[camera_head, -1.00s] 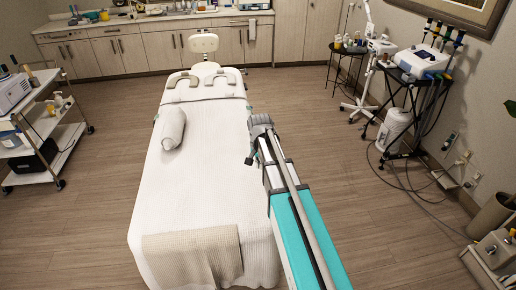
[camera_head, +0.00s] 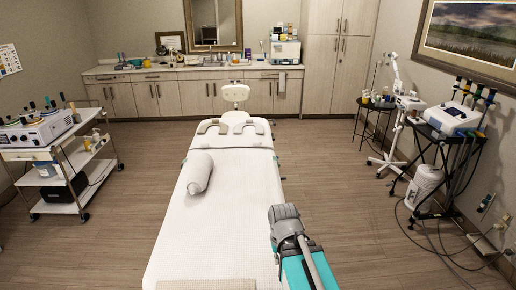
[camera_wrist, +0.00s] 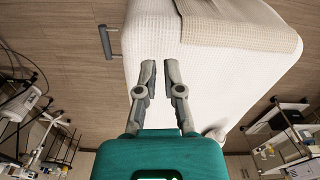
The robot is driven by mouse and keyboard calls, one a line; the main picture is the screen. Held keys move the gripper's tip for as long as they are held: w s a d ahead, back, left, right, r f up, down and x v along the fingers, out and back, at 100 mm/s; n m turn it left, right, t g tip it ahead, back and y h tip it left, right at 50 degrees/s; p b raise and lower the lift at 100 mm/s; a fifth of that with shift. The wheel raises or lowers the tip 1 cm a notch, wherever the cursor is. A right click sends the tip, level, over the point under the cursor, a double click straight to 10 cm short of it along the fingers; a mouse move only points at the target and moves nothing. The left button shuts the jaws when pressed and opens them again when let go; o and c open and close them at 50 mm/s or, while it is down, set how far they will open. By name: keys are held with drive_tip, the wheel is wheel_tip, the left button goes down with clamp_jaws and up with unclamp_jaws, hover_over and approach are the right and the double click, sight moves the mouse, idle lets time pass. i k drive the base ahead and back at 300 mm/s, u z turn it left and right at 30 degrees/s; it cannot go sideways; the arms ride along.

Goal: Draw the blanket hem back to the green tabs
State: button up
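A white waffle-textured blanket (camera_head: 220,240) covers the long bed. Its near end carries a beige folded band (camera_head: 205,285), cut off by the bottom edge of the head view; the band also shows at upper right in the wrist view (camera_wrist: 240,22).
A white bolster (camera_head: 199,173) lies on the bed's left side. A white trolley (camera_head: 75,170) stands left; black stands with devices (camera_head: 440,160) and cables stand right. Cabinets (camera_head: 205,95) line the back wall. Floor is clear on both sides of the bed.

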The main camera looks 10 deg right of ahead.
sight(256, 144)
drive_tip(key=z, duration=1.45)
drive_tip(key=i, duration=3.95)
drive_tip(key=z, duration=0.05)
